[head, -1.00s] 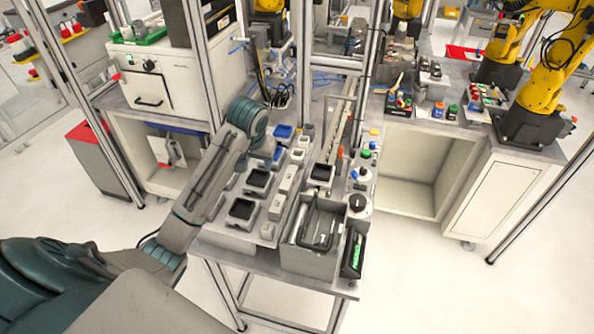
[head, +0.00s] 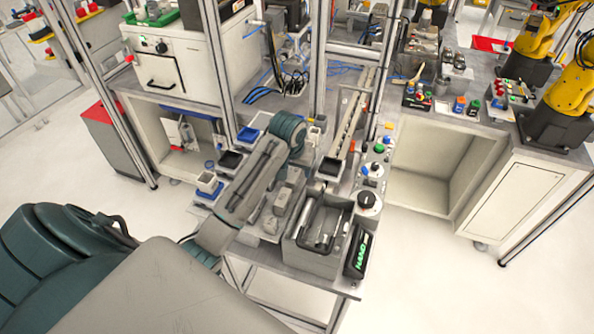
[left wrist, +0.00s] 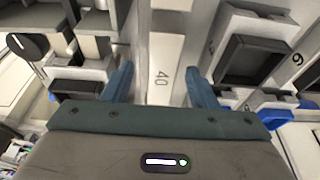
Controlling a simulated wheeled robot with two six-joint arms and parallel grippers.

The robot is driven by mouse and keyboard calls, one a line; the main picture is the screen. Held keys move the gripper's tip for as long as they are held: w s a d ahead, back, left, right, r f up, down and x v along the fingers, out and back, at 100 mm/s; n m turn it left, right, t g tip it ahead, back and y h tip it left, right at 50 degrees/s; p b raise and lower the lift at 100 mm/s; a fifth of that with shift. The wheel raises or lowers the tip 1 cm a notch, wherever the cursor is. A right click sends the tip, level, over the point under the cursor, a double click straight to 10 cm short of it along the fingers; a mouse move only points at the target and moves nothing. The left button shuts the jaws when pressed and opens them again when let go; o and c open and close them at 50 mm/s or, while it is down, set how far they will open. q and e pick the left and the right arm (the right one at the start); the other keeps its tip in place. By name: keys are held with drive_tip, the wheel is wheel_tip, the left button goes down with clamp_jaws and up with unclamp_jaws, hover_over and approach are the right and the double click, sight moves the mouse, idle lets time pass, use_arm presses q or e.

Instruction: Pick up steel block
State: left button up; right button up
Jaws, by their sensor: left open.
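Grey steel-looking blocks (head: 283,200) sit in a row on the table, partly hidden by my left arm. I cannot tell which one is the task's steel block. My left gripper (left wrist: 161,85) is open, its two teal fingers apart over a pale grey piece (left wrist: 163,65) marked "40". That piece lies between the fingers in the picture; I see no contact and cannot judge the height gap. In the head view my left arm reaches over the table's middle, and its fingers are hidden. My right gripper is not in view.
Black-topped square holders flank the gripper in the left wrist view, on the left (left wrist: 76,86) and right (left wrist: 247,60). A grey bin (head: 318,225) with a black handle stands at the near end, beside a black dial (head: 369,200). A metal frame post (head: 318,75) rises behind.

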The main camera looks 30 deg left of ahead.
use_arm(q)
drive_tip(key=shift+s+p+x, duration=0.2)
drive_tip(key=shift+p+x, duration=0.15)
drive_tip(key=shift+x, duration=0.85)
drive_tip(key=shift+w+f, duration=0.1)
drive_tip(key=shift+f, duration=0.05)
clamp_jaws()
drive_tip(key=shift+w+a, duration=0.1)
